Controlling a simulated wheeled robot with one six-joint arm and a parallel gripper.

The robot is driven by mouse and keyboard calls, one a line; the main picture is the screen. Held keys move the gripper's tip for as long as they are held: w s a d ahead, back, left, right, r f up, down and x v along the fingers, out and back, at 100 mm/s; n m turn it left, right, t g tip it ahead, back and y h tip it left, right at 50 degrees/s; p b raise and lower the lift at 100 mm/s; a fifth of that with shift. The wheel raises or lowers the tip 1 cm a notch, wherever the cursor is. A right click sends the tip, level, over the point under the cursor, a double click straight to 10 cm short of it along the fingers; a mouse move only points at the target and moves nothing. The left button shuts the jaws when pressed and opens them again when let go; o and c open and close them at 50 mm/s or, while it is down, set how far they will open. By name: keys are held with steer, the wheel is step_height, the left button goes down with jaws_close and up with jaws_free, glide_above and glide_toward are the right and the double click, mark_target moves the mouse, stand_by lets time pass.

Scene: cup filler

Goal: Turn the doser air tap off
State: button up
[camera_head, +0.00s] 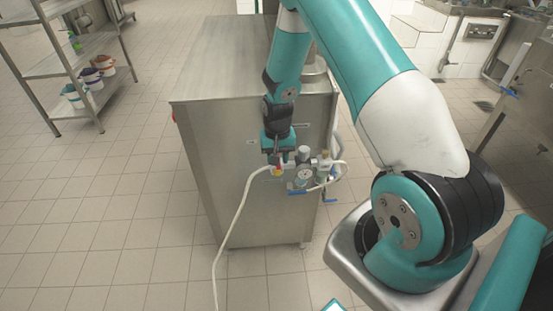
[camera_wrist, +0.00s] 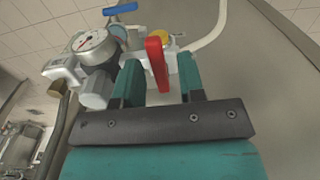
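A tap with a red lever (camera_wrist: 157,62) sits on the air fittings on the cabinet's side. I cannot tell from a label whether this is the doser air tap. My gripper (camera_wrist: 160,78) is open, its two teal fingers standing apart with the red lever between them. In the head view my gripper (camera_head: 278,152) points down at the fittings and mostly hides the red lever. A round pressure gauge (camera_wrist: 95,45) and a blue handle (camera_wrist: 122,8) are close by.
The steel cabinet (camera_head: 225,70) stands in the middle. A white hose (camera_head: 238,210) hangs from the fittings to the floor. Another blue handle (camera_head: 330,200) sits low at the right. A shelf rack (camera_head: 75,65) stands far left. The tiled floor left of the cabinet is clear.

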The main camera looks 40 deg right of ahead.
steer(key=shift+s, duration=0.15)
steer(key=shift+a+r, duration=0.1)
steer(key=shift+r, duration=0.3)
step_height(320, 180, up, 16)
steer(key=shift+r+b, duration=0.25)
steer(key=shift+b, duration=0.05)
